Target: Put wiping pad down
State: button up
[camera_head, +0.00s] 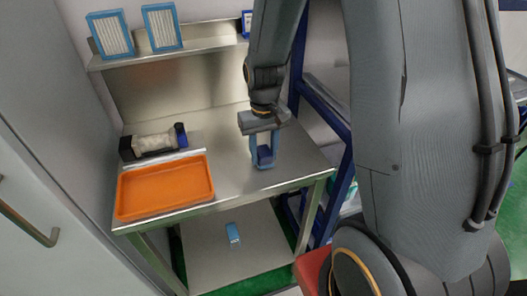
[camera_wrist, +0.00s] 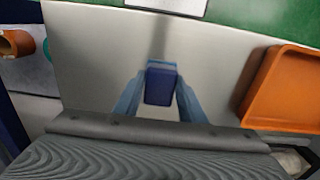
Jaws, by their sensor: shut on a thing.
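The wiping pad looks like a small dark blue block (camera_wrist: 160,86). It sits between the two light blue fingers of my gripper (camera_wrist: 158,98) in the wrist view. My gripper is shut on it. In the head view my gripper (camera_head: 263,152) points down over the right part of the steel table (camera_head: 225,165), and the blue pad (camera_head: 265,156) shows between the fingers. The fingertips are close to the table top. I cannot tell whether the pad touches the table.
An orange tray (camera_head: 165,188) stands on the table's left front, also in the wrist view (camera_wrist: 285,90). A dark device with a pale roll (camera_head: 153,143) lies behind it. Blue-framed panels (camera_head: 162,27) stand on the upper shelf. A blue item (camera_head: 233,233) lies on the lower shelf.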

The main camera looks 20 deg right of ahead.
aim_at(264, 152)
jog(key=shift+f, duration=0.15)
jog(key=o, duration=1)
jog(key=shift+c, duration=0.2)
notch_tip(264, 152, up, 12)
jog(key=b, duration=0.3)
jog(key=shift+t, duration=0.7)
jog(key=s+f, duration=0.2)
jog(key=s, duration=0.1)
jog(key=s+f, duration=0.2)
jog(key=s, duration=0.1)
jog(key=s+f, duration=0.2)
jog(key=s, duration=0.1)
jog(key=shift+s+a+f, duration=0.1)
jog(key=shift+a+f, duration=0.05)
jog(key=shift+f, duration=0.1)
